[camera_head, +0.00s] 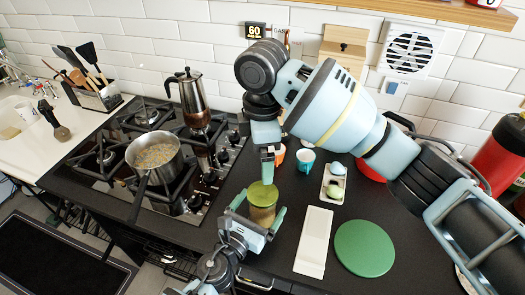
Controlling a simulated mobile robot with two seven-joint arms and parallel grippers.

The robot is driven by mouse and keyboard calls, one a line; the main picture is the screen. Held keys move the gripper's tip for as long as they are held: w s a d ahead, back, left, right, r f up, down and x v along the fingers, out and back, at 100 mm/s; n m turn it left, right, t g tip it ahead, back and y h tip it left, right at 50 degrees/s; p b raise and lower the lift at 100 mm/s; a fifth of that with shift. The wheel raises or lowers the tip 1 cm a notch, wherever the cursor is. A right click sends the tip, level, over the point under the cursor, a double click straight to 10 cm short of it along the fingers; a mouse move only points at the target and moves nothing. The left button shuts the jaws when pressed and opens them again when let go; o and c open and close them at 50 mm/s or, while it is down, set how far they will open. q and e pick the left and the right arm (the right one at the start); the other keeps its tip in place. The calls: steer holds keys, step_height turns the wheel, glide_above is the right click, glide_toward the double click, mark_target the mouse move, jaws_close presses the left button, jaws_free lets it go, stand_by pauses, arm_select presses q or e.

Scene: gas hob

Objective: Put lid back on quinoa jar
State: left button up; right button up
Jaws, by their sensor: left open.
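The quinoa jar (262,214), a small container with tan contents, stands on the dark counter near its front edge. A round green lid (263,192) is at the jar's top; I cannot tell whether it is seated or held just above. My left gripper (258,209) is open, with one finger on each side of the jar. My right gripper (267,178) points down from above, with its tips at the lid. Its fingers show edge-on, so I cannot tell whether they grip the lid.
A pot (154,158) of food and a moka pot (192,100) stand on the gas hob at left. A white board (314,242) and a green round mat (364,249) lie to the right. Cups (305,160) and an egg holder (333,184) stand behind.

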arm_select(q)
steer(key=shift+v, duration=3.05)
